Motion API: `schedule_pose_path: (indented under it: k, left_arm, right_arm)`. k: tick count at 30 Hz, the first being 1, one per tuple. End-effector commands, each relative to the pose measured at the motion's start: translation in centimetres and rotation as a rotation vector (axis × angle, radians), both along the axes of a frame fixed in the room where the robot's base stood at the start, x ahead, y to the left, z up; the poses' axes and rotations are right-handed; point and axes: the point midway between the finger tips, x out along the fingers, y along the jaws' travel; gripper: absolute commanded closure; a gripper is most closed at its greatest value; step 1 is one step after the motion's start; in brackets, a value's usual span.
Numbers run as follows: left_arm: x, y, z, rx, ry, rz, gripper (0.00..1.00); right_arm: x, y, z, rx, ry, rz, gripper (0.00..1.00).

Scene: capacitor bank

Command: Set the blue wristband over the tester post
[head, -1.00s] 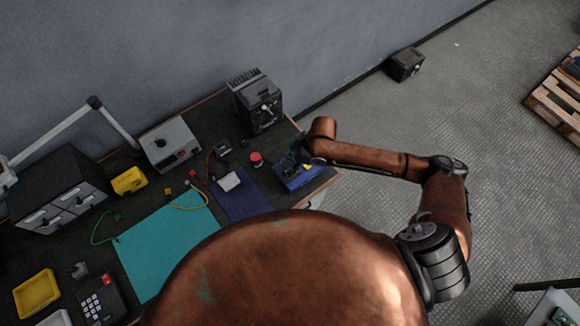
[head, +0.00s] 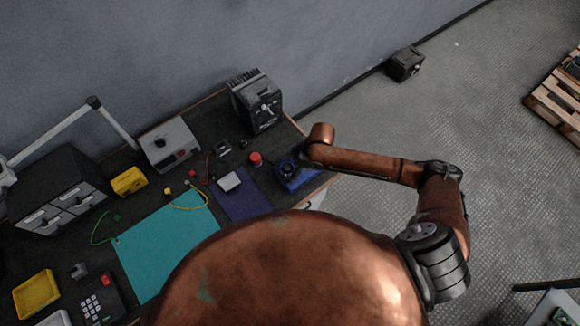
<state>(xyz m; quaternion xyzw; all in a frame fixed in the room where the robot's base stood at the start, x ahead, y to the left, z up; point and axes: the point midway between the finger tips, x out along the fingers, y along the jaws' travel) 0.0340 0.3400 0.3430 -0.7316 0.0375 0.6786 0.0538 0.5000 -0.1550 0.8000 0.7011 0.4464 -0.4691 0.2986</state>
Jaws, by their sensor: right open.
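A blue box-like unit (head: 302,182), which looks like the tester, sits at the right end of the dark bench. A small dark round shape with a blue rim (head: 287,168) shows at its left side. It may be the wristband, but it is too small to tell whether it is around the post or beside it. My right gripper (head: 296,164) is at the end of the copper arm, over or beside the blue unit. It is open, and its fingers are hard to make out. The post is not clearly visible. My left gripper is not in view.
A red button (head: 256,159) and a dark finned unit (head: 258,102) stand left of and behind the blue unit. The bench's right edge is close to my gripper.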

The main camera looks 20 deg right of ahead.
Motion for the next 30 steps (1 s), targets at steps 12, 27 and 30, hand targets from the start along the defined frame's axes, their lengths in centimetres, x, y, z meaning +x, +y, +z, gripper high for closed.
schedule_pose_path:
  k: [12, 27, 30]
  left_arm:
    - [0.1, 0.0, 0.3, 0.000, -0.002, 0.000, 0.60]
    - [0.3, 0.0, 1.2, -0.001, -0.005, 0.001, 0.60]
    - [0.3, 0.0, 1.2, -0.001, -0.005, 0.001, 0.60]
  right_arm:
    - [-0.2, -0.8, 2.3, 0.000, -0.003, 0.000, 0.32]
    - [-1.7, -3.9, 10.7, -0.001, -0.002, -0.001, 0.32]
    - [-1.9, -4.1, 11.3, 0.001, -0.001, 0.000, 0.32]
